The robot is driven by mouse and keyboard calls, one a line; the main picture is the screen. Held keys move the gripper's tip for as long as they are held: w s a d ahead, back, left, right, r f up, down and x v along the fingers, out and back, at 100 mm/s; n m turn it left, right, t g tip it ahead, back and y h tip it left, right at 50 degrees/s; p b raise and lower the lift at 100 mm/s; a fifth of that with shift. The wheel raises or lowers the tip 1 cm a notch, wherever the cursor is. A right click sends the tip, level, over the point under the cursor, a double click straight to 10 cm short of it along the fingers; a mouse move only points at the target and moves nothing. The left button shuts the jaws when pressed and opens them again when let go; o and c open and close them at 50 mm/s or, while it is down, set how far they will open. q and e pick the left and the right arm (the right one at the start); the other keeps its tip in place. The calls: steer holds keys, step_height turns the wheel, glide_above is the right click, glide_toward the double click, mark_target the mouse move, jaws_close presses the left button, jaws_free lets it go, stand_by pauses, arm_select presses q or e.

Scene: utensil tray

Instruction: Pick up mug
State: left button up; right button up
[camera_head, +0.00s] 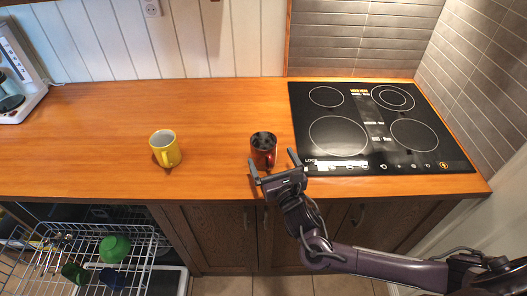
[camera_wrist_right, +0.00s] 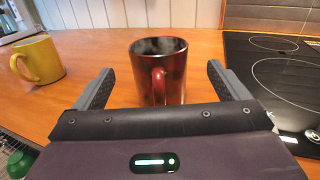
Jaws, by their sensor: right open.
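A dark red and black mug (camera_head: 263,149) stands upright on the wooden counter, left of the cooktop. In the right wrist view the red mug (camera_wrist_right: 158,70) stands just ahead, centred between the fingers, its handle facing me. A yellow mug (camera_head: 165,148) stands upright farther left on the counter; it also shows at the left in the right wrist view (camera_wrist_right: 38,60). My right gripper (camera_head: 274,167) is open and empty at the counter's front edge, its fingers to either side of the red mug's near side. My left gripper is not in view.
A black cooktop (camera_head: 375,128) lies just right of the red mug. A coffee maker (camera_head: 18,75) stands at the far left. Below the counter, an open dishwasher rack (camera_head: 85,255) holds a green bowl (camera_head: 114,248) and cups. The counter between the mugs is clear.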

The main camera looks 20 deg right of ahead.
mark_target(268, 154)
steer(key=w+p, duration=0.1)
steer(key=w, duration=0.2)
steer(key=shift+w+a, duration=0.15)
steer(key=shift+w, duration=0.2)
steer(key=shift+w+f, duration=0.15)
steer(key=shift+w, duration=0.65)
steer(key=c, duration=0.7)
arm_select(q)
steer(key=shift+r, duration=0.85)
arm_select(e)
steer(key=c, duration=0.5)
